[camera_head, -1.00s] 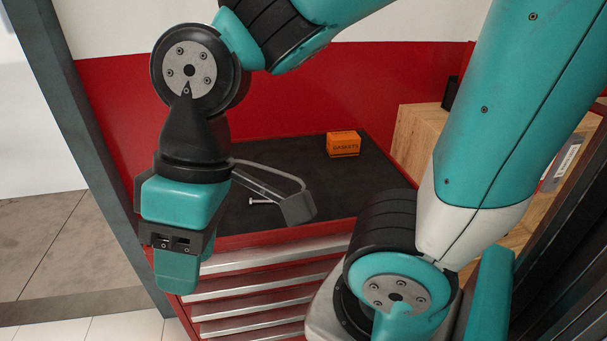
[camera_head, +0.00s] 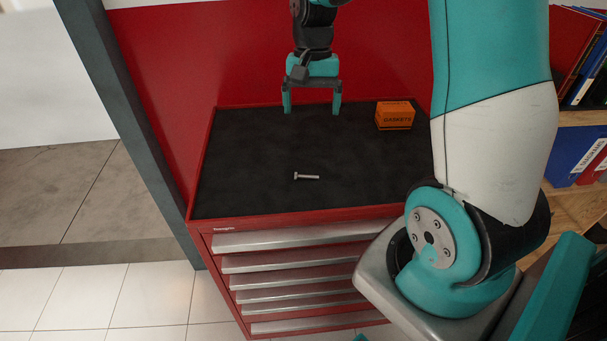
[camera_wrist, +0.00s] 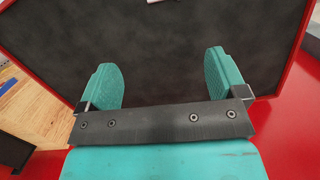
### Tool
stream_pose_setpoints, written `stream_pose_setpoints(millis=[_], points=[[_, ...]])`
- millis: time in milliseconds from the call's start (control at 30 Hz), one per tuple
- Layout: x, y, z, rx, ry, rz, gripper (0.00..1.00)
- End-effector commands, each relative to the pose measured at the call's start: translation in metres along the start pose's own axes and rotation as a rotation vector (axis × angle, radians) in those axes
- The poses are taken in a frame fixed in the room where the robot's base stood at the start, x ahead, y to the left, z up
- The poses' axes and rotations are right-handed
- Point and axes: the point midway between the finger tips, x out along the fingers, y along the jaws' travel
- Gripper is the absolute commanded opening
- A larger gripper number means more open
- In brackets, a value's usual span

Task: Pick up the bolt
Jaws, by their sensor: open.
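The bolt (camera_head: 307,177) is a small silver piece lying on its side on the black top of the red tool chest (camera_head: 350,155), near the middle. Its head points left in the head view. My gripper (camera_head: 312,110) is open and empty, fingers pointing down, over the back part of the chest top. It is behind the bolt and apart from it. In the wrist view my gripper's two teal fingers (camera_wrist: 163,78) are spread with only the black mat between them. A small pale piece, likely part of the bolt (camera_wrist: 155,1), is cut off at the top edge there.
An orange gaskets box (camera_head: 395,115) stands at the back right of the chest top, right of my gripper. A red wall (camera_head: 160,60) rises behind the chest. A wooden shelf with binders (camera_head: 575,150) is at the right. The mat around the bolt is clear.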

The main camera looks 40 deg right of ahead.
Motion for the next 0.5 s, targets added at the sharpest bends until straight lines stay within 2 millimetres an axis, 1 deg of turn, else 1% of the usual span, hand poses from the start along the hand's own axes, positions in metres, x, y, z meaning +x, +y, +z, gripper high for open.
stream_pose_setpoints(millis=[100,300,400,500], points=[[0.027,-0.001,0.003,-0.006,-0.008,0.004,0.91],[0.072,-0.003,0.004,-0.009,-0.006,0.004,0.91],[0.089,-0.003,0.004,-0.011,-0.005,0.003,0.91],[0.100,-0.003,0.004,-0.011,-0.003,0.002,0.91]])
